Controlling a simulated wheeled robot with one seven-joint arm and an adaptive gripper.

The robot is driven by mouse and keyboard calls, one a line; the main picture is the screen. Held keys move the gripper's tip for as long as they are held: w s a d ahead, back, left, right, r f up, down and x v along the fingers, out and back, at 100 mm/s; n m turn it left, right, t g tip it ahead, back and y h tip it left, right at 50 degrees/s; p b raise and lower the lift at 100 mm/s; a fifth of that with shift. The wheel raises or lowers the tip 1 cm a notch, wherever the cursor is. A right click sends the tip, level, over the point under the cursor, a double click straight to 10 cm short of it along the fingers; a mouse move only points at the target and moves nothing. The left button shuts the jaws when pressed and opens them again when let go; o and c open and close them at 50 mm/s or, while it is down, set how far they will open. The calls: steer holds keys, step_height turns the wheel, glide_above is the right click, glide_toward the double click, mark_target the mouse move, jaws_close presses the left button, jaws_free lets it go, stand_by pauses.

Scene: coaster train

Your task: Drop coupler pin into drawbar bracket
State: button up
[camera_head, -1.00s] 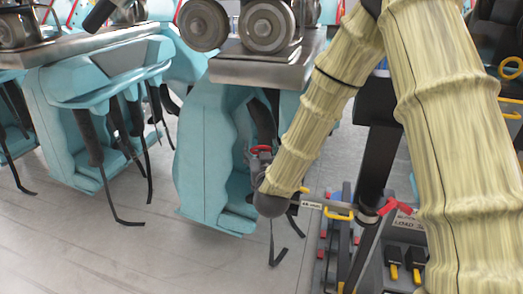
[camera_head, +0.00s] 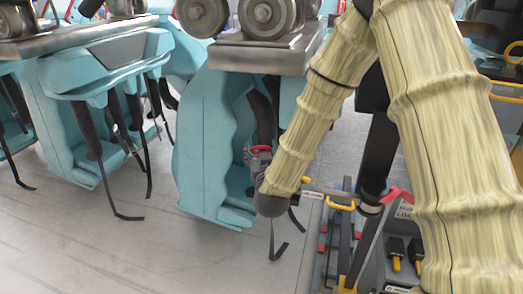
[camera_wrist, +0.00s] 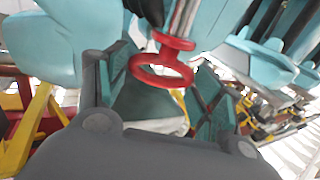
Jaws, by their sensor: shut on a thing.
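The coupler pin (camera_wrist: 187,17) has a silver shaft and a red ring handle (camera_wrist: 160,69). In the wrist view the ring sits between the two finger pads of my gripper (camera_wrist: 161,75), and the shaft runs up out of the picture. My gripper (camera_head: 256,158) is shut on the pin. In the head view it is small, in front of the middle teal car, with a bit of red at its tip. I cannot make out the drawbar bracket with certainty in either view.
Teal coaster cars (camera_head: 198,140) hang below metal frames (camera_head: 258,58) with wheels. Black straps dangle from the left car (camera_head: 103,72). A tool rack with yellow-handled tools (camera_head: 396,263) stands at lower right, close to my arm. Grey floor (camera_head: 90,245) is clear at lower left.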

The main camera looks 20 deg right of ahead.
steer(key=shift+f+b, duration=1.3)
steer(key=shift+f, duration=0.55)
steer(key=o, duration=1.5)
steer(key=shift+s, duration=0.15)
steer(key=s, duration=0.3)
steer(key=s+a, duration=0.1)
steer(key=s, duration=0.3)
steer(key=s+a, duration=0.1)
steer(key=s, duration=0.3)
steer(key=shift+s+a, duration=0.15)
steer(key=shift+s, duration=0.1)
